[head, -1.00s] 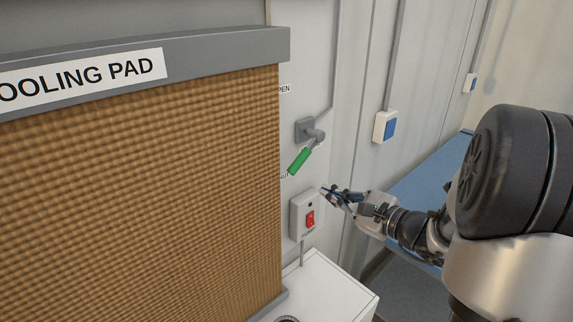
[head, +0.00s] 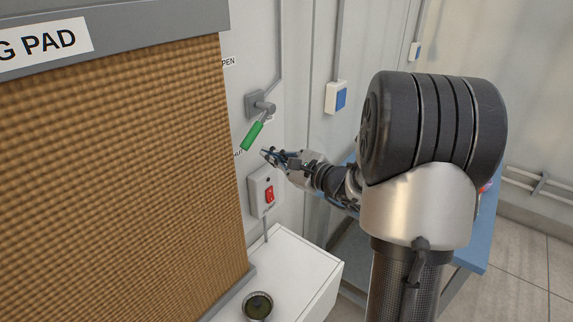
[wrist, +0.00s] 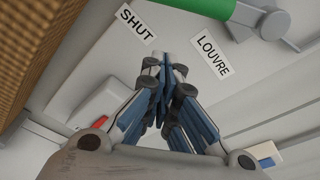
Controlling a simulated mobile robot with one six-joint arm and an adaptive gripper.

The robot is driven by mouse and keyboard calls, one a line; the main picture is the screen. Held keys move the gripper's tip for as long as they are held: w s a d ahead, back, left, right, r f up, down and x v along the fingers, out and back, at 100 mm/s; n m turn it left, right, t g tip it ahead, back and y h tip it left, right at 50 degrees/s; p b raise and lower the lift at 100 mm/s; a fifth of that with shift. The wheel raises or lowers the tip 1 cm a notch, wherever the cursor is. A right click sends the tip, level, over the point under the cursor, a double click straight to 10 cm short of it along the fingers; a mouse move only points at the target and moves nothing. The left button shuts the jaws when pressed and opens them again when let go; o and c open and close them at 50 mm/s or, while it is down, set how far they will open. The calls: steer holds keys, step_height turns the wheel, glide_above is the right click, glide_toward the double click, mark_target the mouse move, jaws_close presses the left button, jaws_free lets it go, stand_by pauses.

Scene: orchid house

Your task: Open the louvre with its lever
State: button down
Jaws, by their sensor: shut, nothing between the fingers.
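The louvre lever has a green grip (head: 251,136) that hangs down and to the left from a grey pivot (head: 262,105) on the wall. Its lower end is near a partly hidden label; an OPEN label (head: 229,62), partly hidden, is higher up. In the wrist view the green grip (wrist: 198,10) crosses the top edge, with the SHUT label (wrist: 135,23) and LOUVRE label (wrist: 212,56) below it. My gripper (head: 265,153) is just below and right of the grip's lower end. Its fingers (wrist: 166,66) are closed together, empty and apart from the grip.
A switch box (head: 263,192) with a red rocker is on the wall just below my gripper. The cooling pad (head: 120,170) stands at the left. A blue-topped table (head: 482,240) is behind my arm.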

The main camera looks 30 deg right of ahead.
steer(key=shift+w+a+r, duration=0.15)
steer(key=shift+a+r, duration=0.45)
steer(key=shift+r, duration=0.15)
steer(key=shift+w+a+r, duration=0.1)
steer(key=shift+a+r, duration=0.5)
steer(key=shift+r, duration=0.1)
steer(key=shift+a+r, duration=0.1)
steer(key=shift+r, duration=0.05)
